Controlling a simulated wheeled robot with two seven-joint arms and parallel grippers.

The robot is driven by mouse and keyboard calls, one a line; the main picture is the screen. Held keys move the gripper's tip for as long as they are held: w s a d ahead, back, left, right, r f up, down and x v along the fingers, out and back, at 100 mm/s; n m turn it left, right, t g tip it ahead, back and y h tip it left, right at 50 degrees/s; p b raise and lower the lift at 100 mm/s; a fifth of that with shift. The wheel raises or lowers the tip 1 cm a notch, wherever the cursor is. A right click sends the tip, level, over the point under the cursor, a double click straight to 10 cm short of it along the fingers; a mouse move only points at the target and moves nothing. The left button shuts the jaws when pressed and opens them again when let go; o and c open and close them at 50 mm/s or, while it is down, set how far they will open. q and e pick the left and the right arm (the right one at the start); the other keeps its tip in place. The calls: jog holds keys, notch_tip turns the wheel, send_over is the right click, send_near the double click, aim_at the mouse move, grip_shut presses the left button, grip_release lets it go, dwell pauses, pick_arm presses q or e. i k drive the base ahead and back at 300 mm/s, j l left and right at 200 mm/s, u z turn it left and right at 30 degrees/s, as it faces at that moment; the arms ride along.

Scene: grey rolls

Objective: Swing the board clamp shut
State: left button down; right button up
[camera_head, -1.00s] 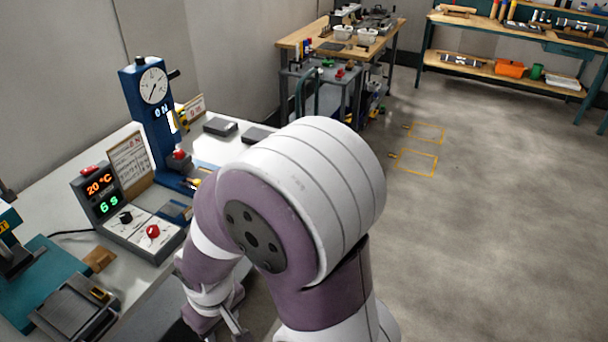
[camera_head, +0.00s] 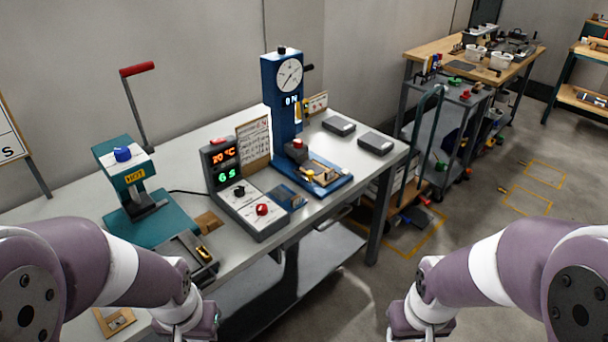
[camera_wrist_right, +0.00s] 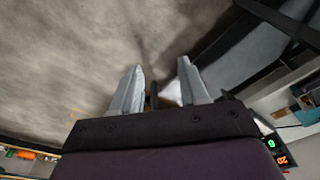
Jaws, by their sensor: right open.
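A low dark grey fixture (camera_head: 192,258) with a brass-coloured catch lies at the front edge of the white bench, beside the teal press. It may be the board clamp; I cannot tell its exact state. A teal press (camera_head: 125,185) with a blue knob and a raised, red-tipped lever (camera_head: 136,105) stands behind it. My left gripper (camera_head: 188,328) is at the bottom edge, just in front of the fixture; its fingers are hidden. My right gripper (camera_head: 420,328) is off the bench over the floor, apart from everything. In the right wrist view my right gripper (camera_wrist_right: 158,88) is open and empty.
A control box (camera_head: 240,190) with lit digits and a red knob stands mid-bench. A blue gauge stand (camera_head: 283,105) is behind it to the right. Two grey blocks (camera_head: 340,125) lie at the far end. A trolley (camera_head: 445,130) stands beyond the bench.

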aim_at(310, 174)
jog(key=i+l+u, duration=0.15)
jog(key=i, duration=0.45)
jog(key=i+l+u, duration=0.2)
jog(key=i, duration=0.45)
